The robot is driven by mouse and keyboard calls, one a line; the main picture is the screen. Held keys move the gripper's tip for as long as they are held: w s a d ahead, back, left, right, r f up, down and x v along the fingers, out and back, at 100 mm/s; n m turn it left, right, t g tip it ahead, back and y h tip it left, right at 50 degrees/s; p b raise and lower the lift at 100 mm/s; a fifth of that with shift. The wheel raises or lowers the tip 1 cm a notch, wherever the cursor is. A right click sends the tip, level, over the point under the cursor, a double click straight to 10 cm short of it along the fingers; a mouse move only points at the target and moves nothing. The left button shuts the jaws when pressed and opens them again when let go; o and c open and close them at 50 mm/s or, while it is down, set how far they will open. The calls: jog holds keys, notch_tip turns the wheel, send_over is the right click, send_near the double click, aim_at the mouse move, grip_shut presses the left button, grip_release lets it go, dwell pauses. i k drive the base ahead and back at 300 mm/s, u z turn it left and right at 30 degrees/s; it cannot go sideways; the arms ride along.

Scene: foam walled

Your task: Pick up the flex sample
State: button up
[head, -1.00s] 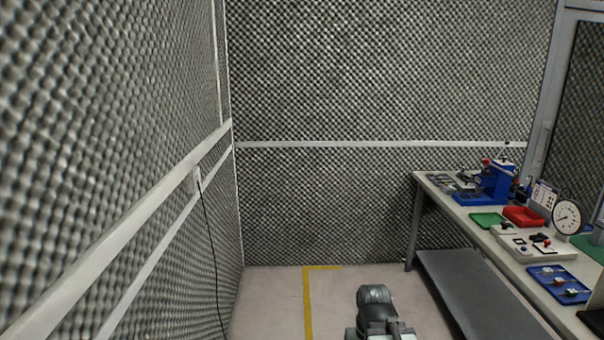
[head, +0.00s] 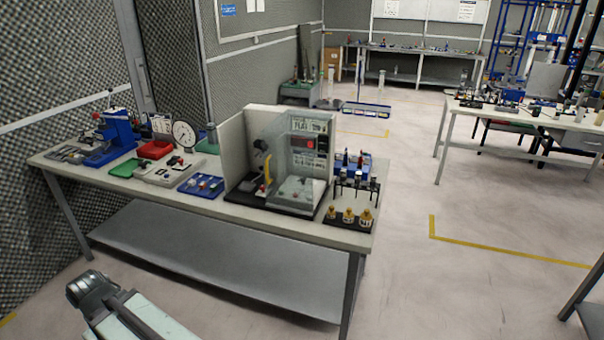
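I cannot pick out the flex sample for certain in the head view; the items on the bench are small. The near bench (head: 245,219) holds a walled test station (head: 300,165) with a grey box, a yellow handle and a panel with a red display. A blue tray (head: 201,186) with small parts and a pale board (head: 168,170) with dark and red parts lie left of it. Part of my arm shows at the bottom left, below and in front of the bench. My gripper's fingers are not in view.
A red bin (head: 155,149), green tray (head: 125,168), blue fixture (head: 118,130) and round dial (head: 184,135) stand on the left of the bench. A black stand with brass pieces (head: 348,217) is at its right end. Open floor (head: 400,250) lies to the right, with another table (head: 530,119) beyond.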

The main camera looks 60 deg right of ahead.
aim_at(342, 172)
jog(key=z, duration=1.75)
